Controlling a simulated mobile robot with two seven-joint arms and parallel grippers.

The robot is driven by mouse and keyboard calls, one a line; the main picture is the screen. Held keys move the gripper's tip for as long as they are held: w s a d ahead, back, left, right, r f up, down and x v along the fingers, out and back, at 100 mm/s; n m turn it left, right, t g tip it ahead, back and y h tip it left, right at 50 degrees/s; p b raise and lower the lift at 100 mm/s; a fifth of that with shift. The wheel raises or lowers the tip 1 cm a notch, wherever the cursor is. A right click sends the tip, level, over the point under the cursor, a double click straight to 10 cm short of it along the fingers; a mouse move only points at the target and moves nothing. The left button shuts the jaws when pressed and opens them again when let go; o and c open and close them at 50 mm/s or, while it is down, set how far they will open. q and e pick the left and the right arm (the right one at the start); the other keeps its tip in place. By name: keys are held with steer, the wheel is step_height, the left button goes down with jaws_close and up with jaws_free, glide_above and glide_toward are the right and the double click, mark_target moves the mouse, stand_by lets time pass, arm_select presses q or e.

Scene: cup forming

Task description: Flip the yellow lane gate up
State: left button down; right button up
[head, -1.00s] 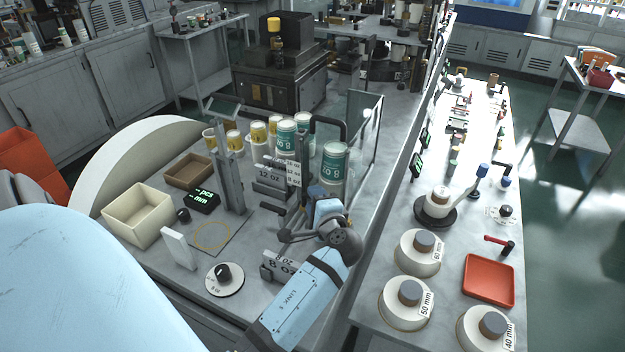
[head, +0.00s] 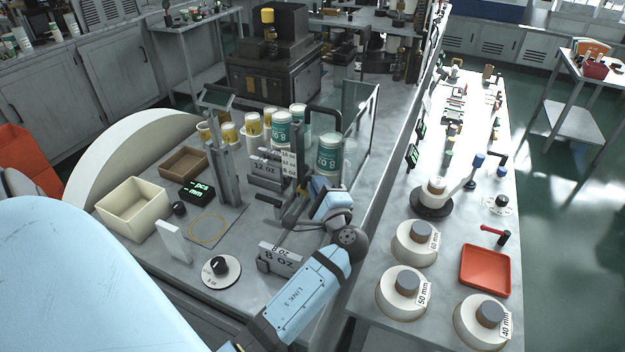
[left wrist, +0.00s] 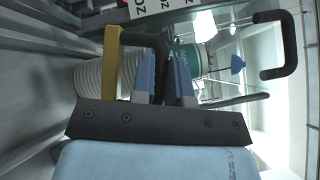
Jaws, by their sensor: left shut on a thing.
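My left gripper (head: 316,188) is at the front of the cup lanes, behind the lower 8 OZ sign (head: 279,259). In the left wrist view its two blue fingers (left wrist: 164,75) are shut on the black bent handle (left wrist: 146,39) of the yellow lane gate (left wrist: 111,60). The gate's yellow part shows just left of the fingers. In the head view the arm and wrist hide most of this gate, so its exact tilt is hard to tell. My right gripper is not in view.
Stacked cups with green 8 OZ labels (head: 328,155) stand just behind the gripper. A grey upright post (head: 226,165) and a 12 OZ sign (head: 266,168) are to the left. A clear panel (head: 362,125) edges the lanes at right. A cream box (head: 135,210) stands far left.

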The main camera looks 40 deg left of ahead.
arm_select(q)
steer(key=shift+w+d+r+m+t+y+b, duration=0.25)
steer(key=shift+d+r+m+t+y, duration=0.35)
steer(key=shift+m, duration=0.3)
steer(key=c, duration=1.1)
jaws_free()
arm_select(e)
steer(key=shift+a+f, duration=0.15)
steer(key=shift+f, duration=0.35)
arm_select(q)
steer(key=shift+d+f, duration=0.1)
